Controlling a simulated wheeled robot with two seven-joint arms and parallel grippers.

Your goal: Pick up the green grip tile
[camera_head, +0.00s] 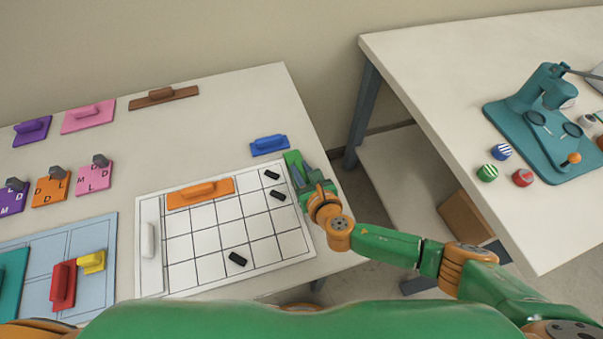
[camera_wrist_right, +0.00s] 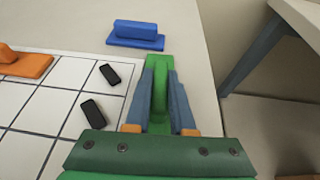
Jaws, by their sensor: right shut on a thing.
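The green grip tile (camera_head: 291,158) lies at the right edge of the white grid board in the head view, partly hidden by my right gripper (camera_head: 305,176). In the right wrist view the green tile (camera_wrist_right: 159,69) shows its raised grip between the two blue-grey fingers of my right gripper (camera_wrist_right: 160,100). The fingers are shut on that grip. I cannot tell whether the tile touches the table. My left gripper does not show in the head view.
A blue grip tile (camera_head: 269,145) lies just beyond the green one. The white grid board (camera_head: 205,245) carries an orange tile (camera_head: 200,193) and black pieces. A second table (camera_head: 440,75) stands at right, across a gap, with a teal device (camera_head: 545,120).

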